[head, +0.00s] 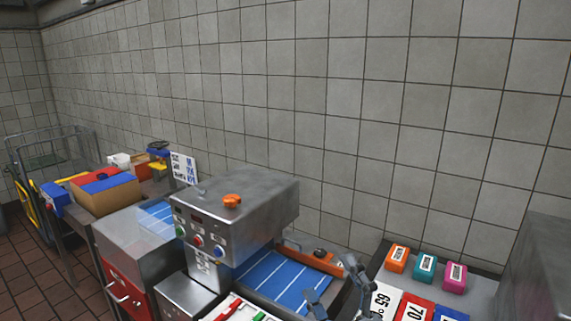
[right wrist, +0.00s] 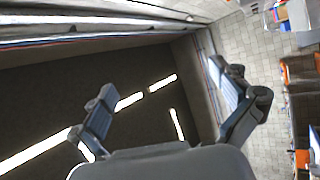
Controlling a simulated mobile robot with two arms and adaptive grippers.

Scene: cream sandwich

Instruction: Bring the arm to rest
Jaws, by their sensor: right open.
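My right gripper (head: 335,285) shows at the bottom of the head view, right of centre, with its two fingers apart and nothing between them. It is over or beside the right end of a blue, white-striped surface (head: 272,281); its height is unclear. In the right wrist view the gripper (right wrist: 165,85) is open and empty, with a large dark surface (right wrist: 70,85) behind the fingers. My left gripper is not in view.
A steel machine (head: 243,208) with an orange knob (head: 232,200) stands left of the gripper. Orange (head: 397,258), teal (head: 426,268) and pink (head: 455,277) small boxes sit to the right, behind number cards (head: 413,308). A tiled wall (head: 330,110) rises behind.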

